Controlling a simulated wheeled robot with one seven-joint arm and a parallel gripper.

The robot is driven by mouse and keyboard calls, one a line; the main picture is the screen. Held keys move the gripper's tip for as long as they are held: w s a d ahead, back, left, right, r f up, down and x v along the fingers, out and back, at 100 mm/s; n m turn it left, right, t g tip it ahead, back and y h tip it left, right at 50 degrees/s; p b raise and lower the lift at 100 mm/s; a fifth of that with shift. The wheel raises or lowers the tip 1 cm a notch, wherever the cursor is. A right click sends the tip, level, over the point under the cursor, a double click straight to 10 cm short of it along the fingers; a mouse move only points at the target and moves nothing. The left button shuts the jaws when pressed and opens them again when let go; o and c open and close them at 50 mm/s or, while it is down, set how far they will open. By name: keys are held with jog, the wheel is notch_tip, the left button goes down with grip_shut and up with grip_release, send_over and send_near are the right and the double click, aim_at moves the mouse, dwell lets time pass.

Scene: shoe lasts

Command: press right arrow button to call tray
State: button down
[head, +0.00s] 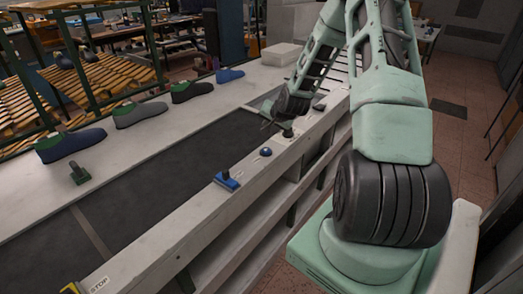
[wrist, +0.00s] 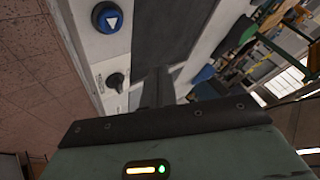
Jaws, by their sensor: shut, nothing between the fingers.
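A round blue button (wrist: 107,17) with a white triangle shows at the top of the wrist view, on the pale rail. The triangle points down in that picture. A blue button also shows on the rail in the head view (head: 265,152); its marking is too small to read. My gripper (wrist: 158,94) is shut and empty, beyond the dark plate in the wrist view. It is apart from the blue button. In the head view my arm reaches over the conveyor's far part and its fingertips are hard to make out.
A black knob (wrist: 116,82) sits on the rail near the button. A blue block-like part (head: 226,181) and a STOP label (head: 98,285) are nearer on the rail. Several shoe lasts (head: 140,113) stand along the far ledge. The dark belt (head: 150,180) is mostly clear.

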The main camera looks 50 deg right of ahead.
aim_at(267, 151)
notch_tip(267, 151, down, 9)
jog(key=b, duration=0.6)
jog(key=shift+r, duration=0.1)
dwell(2.0)
jog(key=shift+f+b, duration=0.4)
jog(key=shift+b, duration=0.15)
